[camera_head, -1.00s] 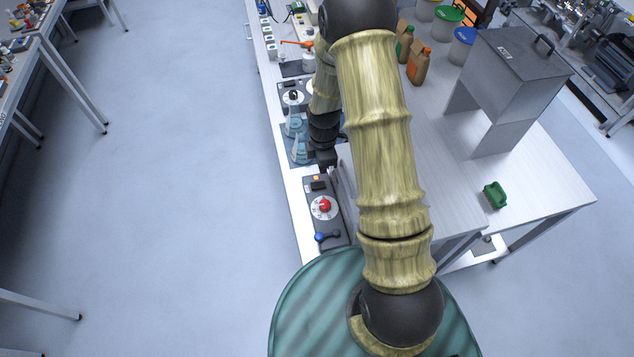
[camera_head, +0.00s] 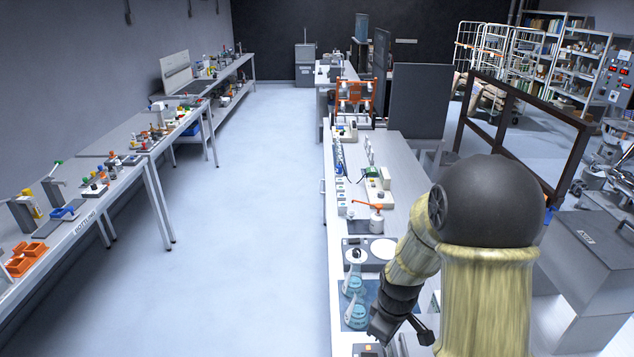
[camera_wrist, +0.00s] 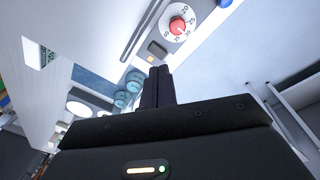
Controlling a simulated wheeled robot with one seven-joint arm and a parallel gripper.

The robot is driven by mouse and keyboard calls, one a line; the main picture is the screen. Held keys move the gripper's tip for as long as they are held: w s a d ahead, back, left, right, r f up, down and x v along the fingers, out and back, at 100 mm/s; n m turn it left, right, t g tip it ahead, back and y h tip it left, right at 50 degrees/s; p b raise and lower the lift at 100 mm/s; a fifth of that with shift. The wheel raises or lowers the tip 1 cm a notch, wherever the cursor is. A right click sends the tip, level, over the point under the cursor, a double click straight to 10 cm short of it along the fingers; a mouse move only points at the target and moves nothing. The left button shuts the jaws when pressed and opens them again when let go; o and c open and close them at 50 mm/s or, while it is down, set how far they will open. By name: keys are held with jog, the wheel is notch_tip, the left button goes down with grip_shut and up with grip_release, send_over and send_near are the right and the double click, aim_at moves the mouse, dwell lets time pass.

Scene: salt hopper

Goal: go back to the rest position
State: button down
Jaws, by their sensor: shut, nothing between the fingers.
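My gripper (camera_head: 384,330) is low in the head view, at the end of my bent arm, just right of the flasks at the bench's left edge. In the wrist view its two dark fingers (camera_wrist: 158,86) are together with nothing between them. The grey hopper (camera_head: 592,240) stands at the right edge of the head view, partly hidden by my arm and cut off by the frame. In the wrist view a dial with a red knob (camera_wrist: 177,25) lies beyond the fingertips.
Two flasks with blue liquid (camera_head: 354,312) stand close left of my gripper. The floor (camera_head: 250,230) left of the bench is clear. Cluttered tables (camera_head: 110,190) line the left wall.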

jog(key=s+r+m+t+b, duration=0.1)
jog(key=s+r+m+b, duration=0.3)
jog(key=s+m, duration=0.5)
jog(key=shift+s+m, duration=0.2)
jog(key=shift+m, duration=0.2)
